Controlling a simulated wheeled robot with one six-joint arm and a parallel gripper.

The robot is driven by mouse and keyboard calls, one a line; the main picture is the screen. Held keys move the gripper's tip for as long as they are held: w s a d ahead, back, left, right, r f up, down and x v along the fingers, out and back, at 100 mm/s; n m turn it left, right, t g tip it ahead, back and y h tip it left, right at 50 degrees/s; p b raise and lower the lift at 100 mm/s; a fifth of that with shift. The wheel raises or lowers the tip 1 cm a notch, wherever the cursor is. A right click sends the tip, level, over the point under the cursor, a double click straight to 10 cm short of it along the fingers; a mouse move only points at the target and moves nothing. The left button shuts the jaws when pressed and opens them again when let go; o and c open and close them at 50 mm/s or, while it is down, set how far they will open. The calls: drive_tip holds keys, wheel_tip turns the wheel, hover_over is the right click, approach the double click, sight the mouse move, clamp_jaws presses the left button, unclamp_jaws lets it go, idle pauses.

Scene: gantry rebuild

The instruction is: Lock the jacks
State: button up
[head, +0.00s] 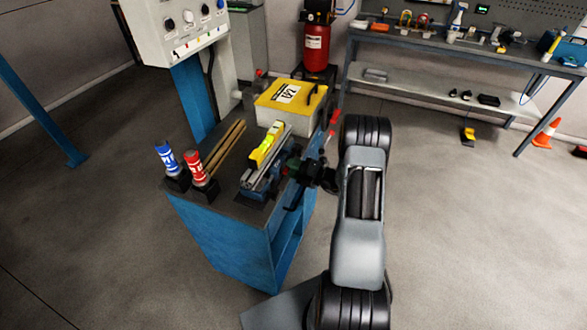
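My arm comes up from the bottom right, and my gripper (305,176) is at the right edge of a blue workbench (222,240). It is dark and small here, close beside a metal vise-like tool (262,180); I cannot tell whether they touch or whether the fingers are open. A yellow level-like piece (266,145) lies on top of that tool. A blue cylinder (165,158) and a red cylinder (196,170) stand in dark holders at the bench's left front. I cannot tell which things are the jacks, or whether any is locked.
A yellow-lidded case (290,100) sits at the bench's back, with wooden sticks (224,148) left of the tool. A white control panel (178,28) rises behind. A red tank (316,45) and a long shelf bench (450,42) stand at the back. The right floor is mostly clear.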

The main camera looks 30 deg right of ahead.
drive_tip(key=b+v, duration=0.3)
drive_tip(key=v, duration=1)
drive_tip(key=shift+s+d, duration=0.25)
drive_tip(key=shift+s, duration=0.05)
drive_tip(key=s+a+n+g+h, duration=0.1)
drive_tip(key=s+a+n+g, duration=0.4)
drive_tip(key=n, duration=0.7)
drive_tip(key=s+a+n+g+h, duration=0.2)
drive_tip(key=s+a+n+g, duration=0.35)
drive_tip(key=n, duration=0.75)
drive_tip(key=s+a+r+n+t+h, duration=0.1)
drive_tip(key=a+r+n+h, duration=0.3)
drive_tip(key=r+n, duration=0.5)
drive_tip(key=s+a+r+n+h, duration=0.1)
drive_tip(key=a+r+n+h, duration=0.4)
drive_tip(key=r+n, duration=0.3)
drive_tip(key=a+n, duration=0.1)
drive_tip(key=n, duration=0.2)
drive_tip(key=shift+s+r+n+t, duration=0.2)
drive_tip(key=shift+r+n+t, duration=0.1)
drive_tip(key=shift+r+t, duration=0.1)
